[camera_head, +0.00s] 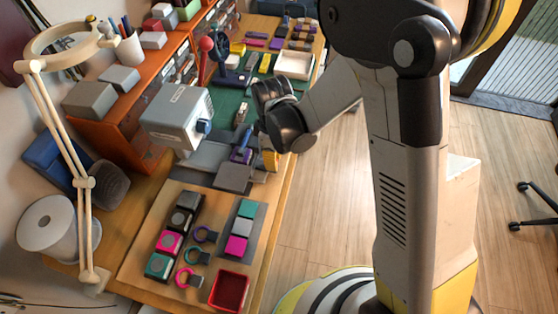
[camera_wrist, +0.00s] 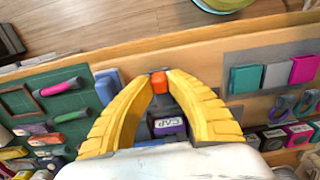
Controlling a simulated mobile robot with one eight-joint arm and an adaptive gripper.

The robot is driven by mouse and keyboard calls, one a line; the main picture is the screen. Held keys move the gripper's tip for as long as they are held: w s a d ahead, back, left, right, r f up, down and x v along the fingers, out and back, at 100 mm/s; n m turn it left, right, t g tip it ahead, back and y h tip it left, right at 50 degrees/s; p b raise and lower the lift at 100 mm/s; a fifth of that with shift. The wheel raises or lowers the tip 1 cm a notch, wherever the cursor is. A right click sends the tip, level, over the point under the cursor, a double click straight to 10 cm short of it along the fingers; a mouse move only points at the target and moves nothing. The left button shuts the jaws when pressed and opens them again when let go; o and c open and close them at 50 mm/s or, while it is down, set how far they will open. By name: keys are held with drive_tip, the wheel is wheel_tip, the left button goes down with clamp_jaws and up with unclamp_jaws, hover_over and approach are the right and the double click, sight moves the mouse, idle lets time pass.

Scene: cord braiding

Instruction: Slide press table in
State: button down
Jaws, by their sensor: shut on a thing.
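The grey press (camera_head: 178,118) stands on the left part of the workbench, with a label on its top. Its flat grey press table (camera_head: 233,177) sticks out toward the bench's front edge. A purple block marked "CAP" (camera_wrist: 168,126) sits on the press table; it also shows in the head view (camera_head: 241,155). My gripper (camera_head: 270,160) is at the outer end of the press table. In the wrist view its yellow fingers (camera_wrist: 160,78) are shut on an orange knob (camera_wrist: 159,83). The knob is hidden in the head view.
A wooden board (camera_head: 212,228) with coloured blocks, rings and a red tray (camera_head: 229,291) lies in front. A green mat (camera_head: 228,103) with tools and a white tray (camera_head: 294,65) lie behind. A lamp (camera_head: 86,190) stands at left.

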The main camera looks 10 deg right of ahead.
sight(249, 156)
drive_tip(key=a, duration=0.2)
drive_tip(key=w+a, duration=0.1)
drive_tip(key=a, duration=0.1)
drive_tip(key=w+a, duration=0.1)
drive_tip(key=a, duration=0.2)
drive_tip(key=shift+w, duration=0.25)
drive_tip(key=c, duration=1.3)
unclamp_jaws()
wheel_tip(249, 156, up, 12)
